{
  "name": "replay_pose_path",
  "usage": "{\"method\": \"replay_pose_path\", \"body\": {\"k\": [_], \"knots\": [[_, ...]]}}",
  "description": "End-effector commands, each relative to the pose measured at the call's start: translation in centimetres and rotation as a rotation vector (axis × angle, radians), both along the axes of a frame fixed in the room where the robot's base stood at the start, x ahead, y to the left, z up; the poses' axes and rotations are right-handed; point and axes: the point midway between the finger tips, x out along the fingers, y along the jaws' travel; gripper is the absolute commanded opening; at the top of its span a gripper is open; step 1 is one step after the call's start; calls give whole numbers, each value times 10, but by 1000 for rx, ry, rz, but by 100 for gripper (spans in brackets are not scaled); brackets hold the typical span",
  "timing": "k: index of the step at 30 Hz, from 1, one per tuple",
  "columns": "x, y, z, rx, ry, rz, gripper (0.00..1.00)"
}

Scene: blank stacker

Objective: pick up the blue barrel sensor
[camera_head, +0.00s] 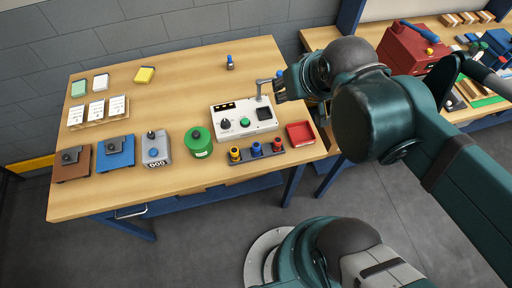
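A small blue upright barrel-shaped piece (257,149) sits in the middle of a dark rack (237,161) near the table's front edge, between a yellow piece (235,154) and a red piece (277,146). Another small blue upright piece (230,62) stands alone at the back of the table. I cannot tell which is the barrel sensor. My gripper (279,88) hangs over the right part of the table, above and right of the white control box, apart from both blue pieces. Its fingers are small and dark here, so its opening is unclear.
A white control box (224,113) with a metal arm stands behind the rack. A red tray (300,133) lies right, a green canister (198,142) left. Grey, blue and brown blocks line the front left. The back middle of the table (190,80) is clear.

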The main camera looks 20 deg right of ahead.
Motion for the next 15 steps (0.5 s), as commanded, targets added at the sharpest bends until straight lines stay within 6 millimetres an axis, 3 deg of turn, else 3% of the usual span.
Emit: {"method": "replay_pose_path", "body": {"k": [15], "knots": [[1,3,-3,20,13,-23,35]]}}
